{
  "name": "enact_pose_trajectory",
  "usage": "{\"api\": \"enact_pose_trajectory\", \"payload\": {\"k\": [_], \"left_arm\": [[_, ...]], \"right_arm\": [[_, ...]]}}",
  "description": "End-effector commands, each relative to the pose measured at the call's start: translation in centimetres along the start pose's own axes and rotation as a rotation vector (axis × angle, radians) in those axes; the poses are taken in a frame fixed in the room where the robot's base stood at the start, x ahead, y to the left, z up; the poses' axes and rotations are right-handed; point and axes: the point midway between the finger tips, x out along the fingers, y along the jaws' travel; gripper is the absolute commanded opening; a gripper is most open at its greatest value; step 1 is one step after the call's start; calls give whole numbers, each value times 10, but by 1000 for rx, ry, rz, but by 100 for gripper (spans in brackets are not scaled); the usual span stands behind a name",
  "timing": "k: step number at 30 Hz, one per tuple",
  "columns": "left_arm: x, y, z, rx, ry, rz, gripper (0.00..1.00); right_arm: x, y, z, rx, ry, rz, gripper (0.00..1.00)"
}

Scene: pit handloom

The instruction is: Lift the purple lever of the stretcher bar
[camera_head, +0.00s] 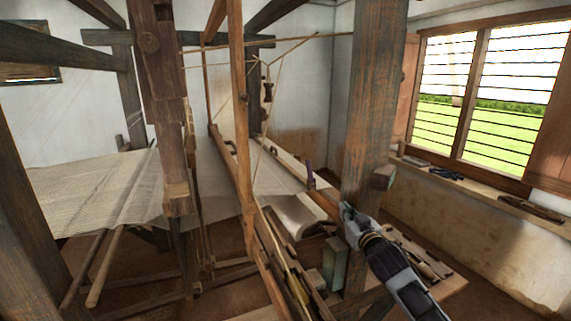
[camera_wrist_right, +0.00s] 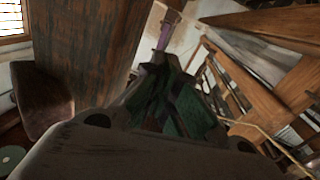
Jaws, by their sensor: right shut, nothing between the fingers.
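The purple lever (camera_head: 310,175) stands upright on the wooden stretcher bar (camera_head: 290,165) that lies over the pale cloth, right of centre in the head view. In the right wrist view the purple lever (camera_wrist_right: 167,30) shows beyond the fingertips, near the top middle. My right gripper (camera_head: 346,211) is shut and empty, in front of and lower right of the lever in the head view, with a visible gap between them. In the wrist view the dark gripper fingers (camera_wrist_right: 165,85) sit below the lever. My left gripper is not in view.
A thick wooden post (camera_head: 372,100) stands close behind my right gripper; it also fills the left of the wrist view (camera_wrist_right: 85,60). The loom's slanted beams (camera_head: 240,120) rise left of the lever. A window ledge (camera_head: 470,185) with small tools runs along the right wall.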

Motion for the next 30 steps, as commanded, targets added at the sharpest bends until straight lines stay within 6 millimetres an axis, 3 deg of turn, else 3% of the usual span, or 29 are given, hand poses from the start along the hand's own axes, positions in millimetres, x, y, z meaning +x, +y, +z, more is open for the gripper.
{"api": "enact_pose_trajectory", "payload": {"k": [14,30], "left_arm": [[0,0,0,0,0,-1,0],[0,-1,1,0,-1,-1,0]], "right_arm": [[-65,-26,100,30,-291,38,0],[-178,-50,199,54,-671,54,0]]}}
